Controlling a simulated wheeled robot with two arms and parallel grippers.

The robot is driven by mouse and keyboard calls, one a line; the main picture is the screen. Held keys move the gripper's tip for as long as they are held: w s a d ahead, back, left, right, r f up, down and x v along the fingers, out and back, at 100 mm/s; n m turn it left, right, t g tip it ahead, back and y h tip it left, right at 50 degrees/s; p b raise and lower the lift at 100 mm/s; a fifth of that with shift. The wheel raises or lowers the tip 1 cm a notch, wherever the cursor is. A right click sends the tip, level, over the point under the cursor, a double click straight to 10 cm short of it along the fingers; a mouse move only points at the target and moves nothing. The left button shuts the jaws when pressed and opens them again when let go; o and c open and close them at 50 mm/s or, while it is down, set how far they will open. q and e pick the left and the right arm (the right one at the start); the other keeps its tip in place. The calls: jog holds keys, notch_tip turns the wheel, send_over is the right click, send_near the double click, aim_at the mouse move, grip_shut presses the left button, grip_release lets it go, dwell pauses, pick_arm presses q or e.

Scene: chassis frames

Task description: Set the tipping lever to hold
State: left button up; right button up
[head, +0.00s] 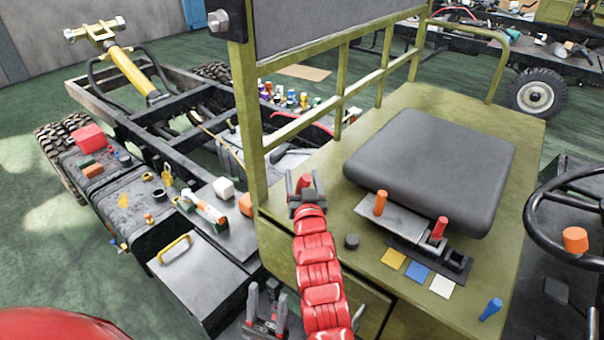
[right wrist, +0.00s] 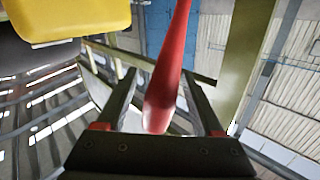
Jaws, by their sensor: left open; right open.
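No lettering is readable, so I cannot tell which lever is for tipping. My right gripper (head: 304,187) is open at the box's left edge, left of the console. A red tapered handle (right wrist: 166,85) stands between its fingers in the right wrist view, with no clear grip. My left gripper (head: 264,296) is open and empty, low in front of the box.
A black seat cushion (head: 430,165) lies behind the levers. A black knob (head: 351,241) and a blue handle (head: 491,309) flank the console. A steering wheel (head: 575,236) is at right. An olive rail frame (head: 257,130) rises behind my right gripper. Loose parts cover the chassis at left.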

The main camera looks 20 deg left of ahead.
jog(key=shift+w, duration=0.15)
grip_shut()
dwell(0.4)
dwell(1.0)
